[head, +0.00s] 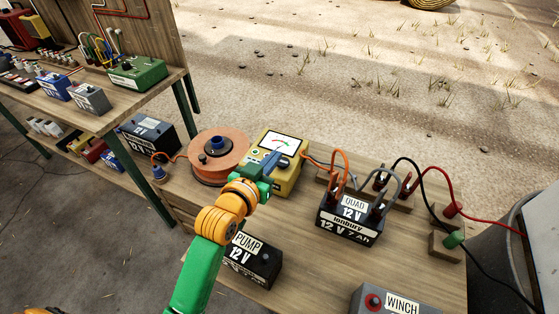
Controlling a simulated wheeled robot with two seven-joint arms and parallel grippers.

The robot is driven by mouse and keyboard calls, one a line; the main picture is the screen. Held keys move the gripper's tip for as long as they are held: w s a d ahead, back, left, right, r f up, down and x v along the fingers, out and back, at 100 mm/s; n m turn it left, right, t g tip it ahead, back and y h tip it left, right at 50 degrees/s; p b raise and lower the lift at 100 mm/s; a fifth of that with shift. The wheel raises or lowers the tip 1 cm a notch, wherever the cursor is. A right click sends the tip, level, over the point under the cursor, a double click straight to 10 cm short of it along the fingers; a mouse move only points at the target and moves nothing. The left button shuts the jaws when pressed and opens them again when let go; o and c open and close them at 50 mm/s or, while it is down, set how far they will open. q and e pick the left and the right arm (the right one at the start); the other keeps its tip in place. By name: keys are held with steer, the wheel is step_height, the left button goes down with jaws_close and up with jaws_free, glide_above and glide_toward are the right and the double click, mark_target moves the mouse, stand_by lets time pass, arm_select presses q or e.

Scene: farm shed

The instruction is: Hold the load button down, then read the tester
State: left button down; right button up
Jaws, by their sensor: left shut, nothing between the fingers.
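The yellow tester (288,180) stands on the wooden bench, with a white dial (279,143) on its sloped top face. A needle shows over a red and green scale, too small to read exactly. My left gripper (271,161) is shut and empty, its fingertips at the tester's face just below the dial. I cannot tell whether the fingertips touch the face. The load button cannot be made out and may be hidden by the gripper. A small round fitting (255,152) shows left of the fingers. My right gripper is not in view.
An orange cable reel (215,152) stands close left of the tester. The QUAD battery (349,217), with clamps and wires, stands to the right. The PUMP battery (257,267) is beside my forearm; the WINCH battery (390,302) is at the front. Bare bench lies between them.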

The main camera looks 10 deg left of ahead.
mark_target(283, 163)
arm_select(q)
steer(key=x, duration=0.3)
steer(key=shift+w, duration=0.35)
step_height(283, 163, down, 3)
steer(key=shift+f, duration=0.6)
